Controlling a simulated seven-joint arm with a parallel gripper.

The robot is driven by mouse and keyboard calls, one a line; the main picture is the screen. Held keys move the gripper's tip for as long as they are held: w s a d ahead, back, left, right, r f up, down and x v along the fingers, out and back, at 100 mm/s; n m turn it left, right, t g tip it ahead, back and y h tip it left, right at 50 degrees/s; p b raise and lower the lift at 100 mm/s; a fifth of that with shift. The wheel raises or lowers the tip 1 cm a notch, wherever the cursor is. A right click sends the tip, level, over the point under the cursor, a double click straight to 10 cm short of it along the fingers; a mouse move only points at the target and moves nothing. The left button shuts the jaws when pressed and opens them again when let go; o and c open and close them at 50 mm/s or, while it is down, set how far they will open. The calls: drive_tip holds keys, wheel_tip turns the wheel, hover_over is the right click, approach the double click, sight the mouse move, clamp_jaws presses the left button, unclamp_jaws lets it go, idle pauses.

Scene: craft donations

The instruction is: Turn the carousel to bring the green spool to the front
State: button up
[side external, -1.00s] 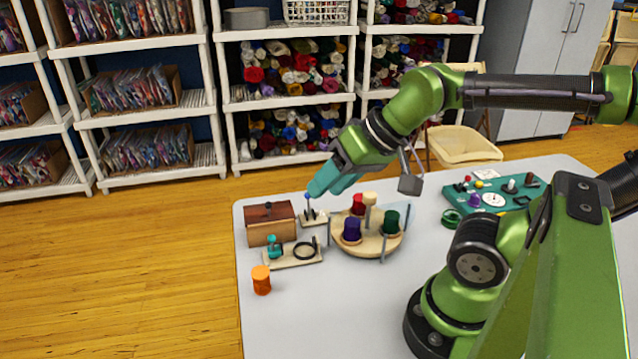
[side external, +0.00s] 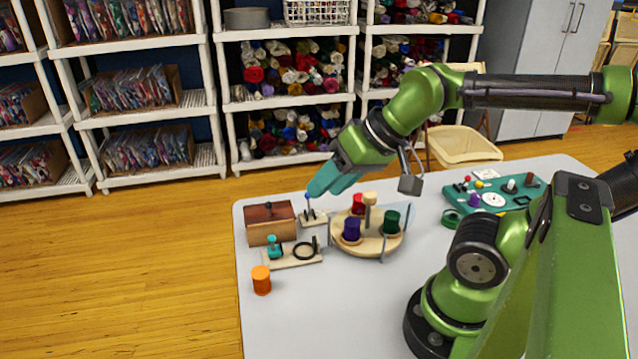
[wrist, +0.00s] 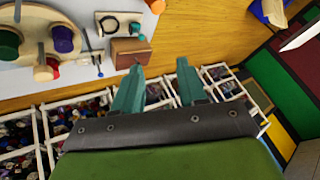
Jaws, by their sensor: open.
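In the wrist view the carousel (wrist: 32,20) is at the upper left, with the green spool (wrist: 8,42) cut by the edge. My gripper (side external: 322,185) is open and empty, in the air behind and left of the carousel. Its two teal fingers are spread in the wrist view (wrist: 160,68).
A small lever stand (side external: 313,219) with a blue tip is just below my fingers. A wooden box (side external: 270,224), a board with a black ring (side external: 292,256) and an orange cylinder (side external: 261,280) are left. A teal activity board (side external: 515,207) lies right. The front table is clear.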

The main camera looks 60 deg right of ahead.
drive_tip(key=shift+o, duration=1.2)
drive_tip(key=shift+d, duration=0.1)
drive_tip(key=shift+o, duration=0.5)
drive_tip(key=w+d+f+m+g+h, duration=0.1)
drive_tip(key=w+d+m, duration=0.2)
drive_tip(key=d, duration=0.3)
drive_tip(key=shift+d, duration=0.4)
drive_tip(key=m+g, duration=0.3)
drive_tip(key=m, duration=0.1)
hover_over(370, 193)
drive_tip(key=w+a, duration=0.3)
drive_tip(key=a, duration=0.2)
drive_tip(key=shift+s+d+r+m+g+y, duration=1)
drive_tip(key=shift+s+d+m+g+y, duration=0.7)
drive_tip(key=shift+d+m, duration=2.95)
drive_tip(key=a+f, duration=0.1)
drive_tip(key=f, duration=0.4)
drive_tip(key=a+f+n, duration=0.1)
drive_tip(key=f, duration=0.4)
drive_tip(key=a+f+n, duration=0.1)
drive_tip(key=f, duration=0.4)
drive_tip(key=shift+w+a, duration=0.15)
drive_tip(key=shift+a, duration=0.25)
